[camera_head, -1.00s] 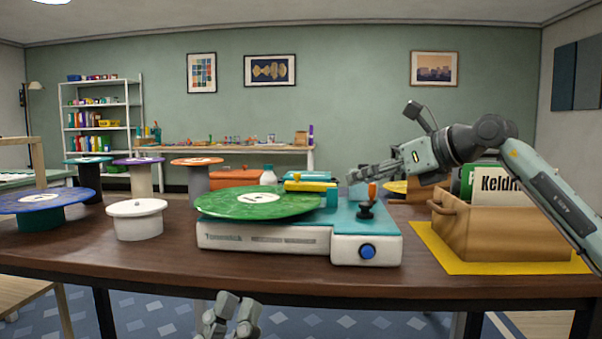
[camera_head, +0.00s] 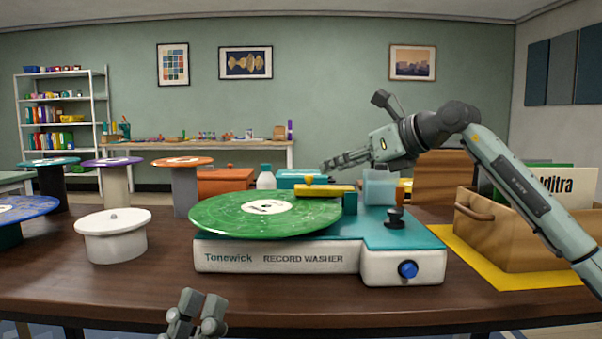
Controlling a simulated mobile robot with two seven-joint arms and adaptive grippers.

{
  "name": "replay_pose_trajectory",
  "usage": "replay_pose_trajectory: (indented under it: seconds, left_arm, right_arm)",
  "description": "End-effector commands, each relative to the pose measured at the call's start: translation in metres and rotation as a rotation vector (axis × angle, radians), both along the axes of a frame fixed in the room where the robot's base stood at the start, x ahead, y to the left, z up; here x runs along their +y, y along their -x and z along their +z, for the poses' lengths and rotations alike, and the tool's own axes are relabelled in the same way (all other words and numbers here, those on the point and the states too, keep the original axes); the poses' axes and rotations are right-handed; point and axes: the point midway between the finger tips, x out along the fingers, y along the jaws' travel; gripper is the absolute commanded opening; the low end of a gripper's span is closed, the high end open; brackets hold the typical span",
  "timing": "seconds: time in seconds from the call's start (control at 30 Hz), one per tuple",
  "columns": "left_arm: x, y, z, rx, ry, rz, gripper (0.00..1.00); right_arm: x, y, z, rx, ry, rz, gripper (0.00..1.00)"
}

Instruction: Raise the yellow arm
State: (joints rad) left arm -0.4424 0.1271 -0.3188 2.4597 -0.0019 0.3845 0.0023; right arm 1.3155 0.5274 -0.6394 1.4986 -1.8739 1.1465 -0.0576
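The yellow arm (camera_head: 325,191) lies roughly level at the back of the record washer (camera_head: 300,257). Its left end, with a small orange knob, reaches over the rear right part of the green record (camera_head: 225,213). My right gripper (camera_head: 325,165) points left, above and behind the yellow arm. It appears empty and apart from it; its finger gap is not clear from this side. My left gripper (camera_head: 196,308) is low at the front table edge, fingers apart and empty, away from the washer.
The washer has a black knob (camera_head: 395,218), a blue button (camera_head: 408,269) and a pale teal block (camera_head: 380,187). A white lidded tub (camera_head: 115,245) stands left. A brown record crate (camera_head: 520,239) on a yellow mat (camera_head: 480,262) stands right, under my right arm. A white bottle (camera_head: 266,180) stands behind.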

Motion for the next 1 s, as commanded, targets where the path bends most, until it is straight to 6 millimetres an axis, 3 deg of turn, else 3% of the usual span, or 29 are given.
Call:
replay_pose_trajectory:
  seconds: [0.5,0.9,1.0]
  left_arm:
    - [0.002,0.004,0.003,-0.038,0.011,0.003,0.14]
    - [0.003,0.005,0.004,-0.044,0.013,0.004,0.14]
    - [0.003,0.005,0.004,-0.044,0.013,0.004,0.14]
  right_arm:
    - [0.045,-0.044,-0.026,0.001,-0.001,0.001,0.37]
    - [0.051,-0.051,-0.030,-0.001,0.001,0.000,0.37]
    - [0.051,-0.050,-0.030,0.000,0.000,0.000,0.26]
